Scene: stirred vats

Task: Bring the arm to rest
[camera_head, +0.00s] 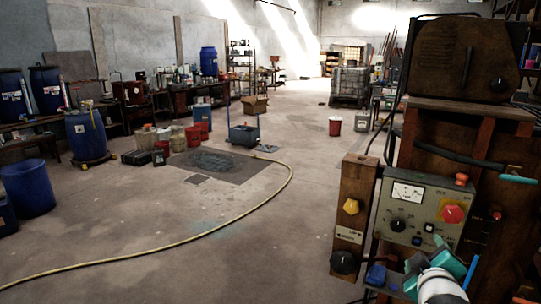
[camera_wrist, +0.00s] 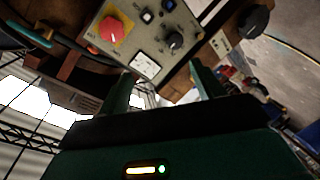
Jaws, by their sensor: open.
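My gripper (camera_head: 430,270) is at the lower right of the head view, just in front of and below a grey control panel (camera_head: 428,191). In the wrist view my gripper (camera_wrist: 160,78) has its two green fingers apart, with nothing held between them. The panel (camera_wrist: 143,63) lies beyond the fingertips there, with its red knob (camera_wrist: 110,29) at the upper left. Whether a finger touches the panel or its wood I cannot tell.
A yellow hose (camera_head: 230,225) curves over the floor. A blue barrel (camera_head: 86,135) stands left. The middle floor is mostly clear.

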